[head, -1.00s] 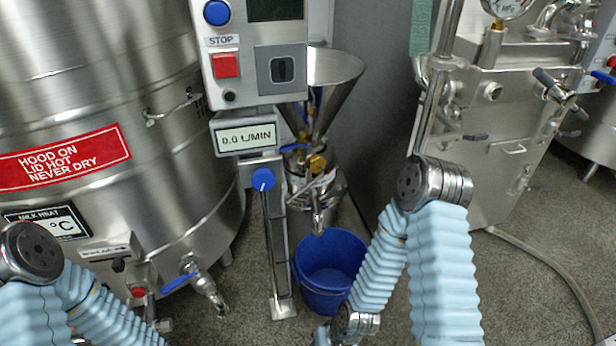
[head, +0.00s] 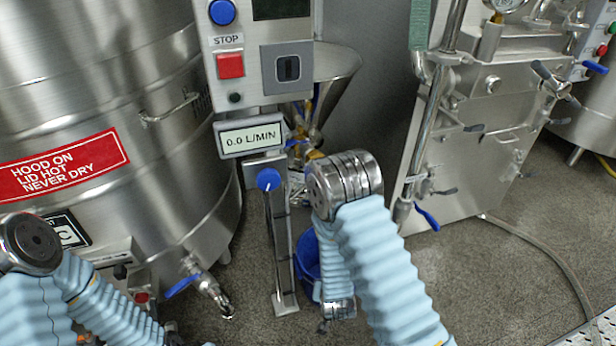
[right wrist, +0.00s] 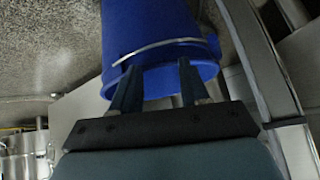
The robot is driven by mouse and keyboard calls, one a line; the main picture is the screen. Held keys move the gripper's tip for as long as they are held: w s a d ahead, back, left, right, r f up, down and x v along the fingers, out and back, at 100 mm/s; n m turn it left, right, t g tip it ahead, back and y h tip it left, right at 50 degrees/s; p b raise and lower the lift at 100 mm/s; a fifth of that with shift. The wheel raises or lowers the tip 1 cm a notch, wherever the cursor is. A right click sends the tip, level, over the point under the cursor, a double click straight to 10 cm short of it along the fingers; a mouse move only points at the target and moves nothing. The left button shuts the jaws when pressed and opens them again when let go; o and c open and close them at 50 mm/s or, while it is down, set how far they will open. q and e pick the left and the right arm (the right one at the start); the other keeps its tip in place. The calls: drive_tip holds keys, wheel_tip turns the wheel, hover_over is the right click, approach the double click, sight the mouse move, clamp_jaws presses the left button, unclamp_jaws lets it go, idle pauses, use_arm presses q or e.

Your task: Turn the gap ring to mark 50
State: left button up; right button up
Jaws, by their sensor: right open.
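The colloid mill stands behind the control post in the head view, with its steel hopper (head: 335,80) on top. Below the hopper, a little brass and blue of the mill body shows. My right arm covers most of the rest, and I cannot make out the gap ring or its marks. In the right wrist view my right gripper (right wrist: 158,66) is open and empty, its two dark fingers apart in front of the blue bucket (right wrist: 155,25). I cannot tell whether they touch it. My left arm is at the lower left of the head view; its gripper is not visible.
The control post carries a red stop button (head: 230,65), a flow display (head: 249,138) and a blue knob (head: 269,179). A large steel tank (head: 90,110) with an outlet tap is on the left. A steel machine (head: 480,130) with lever handles stands on the right.

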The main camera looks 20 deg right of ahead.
drive_tip(key=w+a+r+t+h, duration=0.1)
drive_tip(key=w+r+t, duration=0.45)
drive_tip(key=r, duration=0.45)
drive_tip(key=w+a+r+t+h, duration=0.1)
drive_tip(key=w+r+t, duration=0.4)
drive_tip(key=r, duration=0.4)
drive_tip(key=shift+g, duration=0.25)
drive_tip(key=x, duration=0.7)
drive_tip(key=p+x, duration=0.1)
drive_tip(key=x, duration=0.5)
drive_tip(key=shift+w+r, duration=0.25)
drive_tip(key=shift+w, duration=0.55)
drive_tip(key=shift+c, duration=0.4)
clamp_jaws()
drive_tip(key=shift+d, duration=0.15)
